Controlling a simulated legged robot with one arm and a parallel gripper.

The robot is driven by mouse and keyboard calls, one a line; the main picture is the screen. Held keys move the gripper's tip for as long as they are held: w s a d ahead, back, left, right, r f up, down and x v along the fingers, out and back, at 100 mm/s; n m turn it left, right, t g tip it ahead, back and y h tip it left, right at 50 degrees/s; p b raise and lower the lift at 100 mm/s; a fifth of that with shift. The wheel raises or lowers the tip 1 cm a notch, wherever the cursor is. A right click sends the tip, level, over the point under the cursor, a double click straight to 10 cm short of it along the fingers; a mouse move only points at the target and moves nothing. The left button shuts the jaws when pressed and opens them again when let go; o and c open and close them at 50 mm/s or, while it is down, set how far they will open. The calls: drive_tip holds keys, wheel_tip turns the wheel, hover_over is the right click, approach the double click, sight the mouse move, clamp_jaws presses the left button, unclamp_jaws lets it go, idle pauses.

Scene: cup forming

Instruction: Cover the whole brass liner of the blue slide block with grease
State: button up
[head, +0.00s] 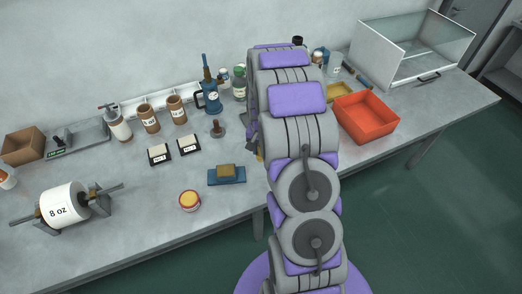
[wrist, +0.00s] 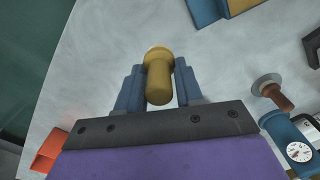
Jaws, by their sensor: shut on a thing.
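The blue slide block (head: 226,181) lies on the bench left of my arm in the head view, with its brass liner (head: 227,170) on top. Part of the block (wrist: 208,10) and a strip of its brass (wrist: 240,5) show at the top edge of the wrist view. My gripper (wrist: 158,85) is shut on a yellow, round-handled tool (wrist: 158,82) with a wider collar; its far end is mostly hidden. The tool is apart from the block. My arm largely hides the gripper in the head view. I cannot tell whether grease is on the liner.
An open-looking tin with a yellow top (head: 190,201) stands left of the block near the bench's front edge. A brown-handled tool (head: 217,128) and a blue gauge can (head: 212,99) stand behind. A red-orange bin (head: 367,122) is at right. Bare bench surrounds the block.

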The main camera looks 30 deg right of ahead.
drive_tip(key=shift+r+p, duration=0.45)
drive_tip(key=shift+r, duration=1.1)
drive_tip(key=shift+f, duration=0.1)
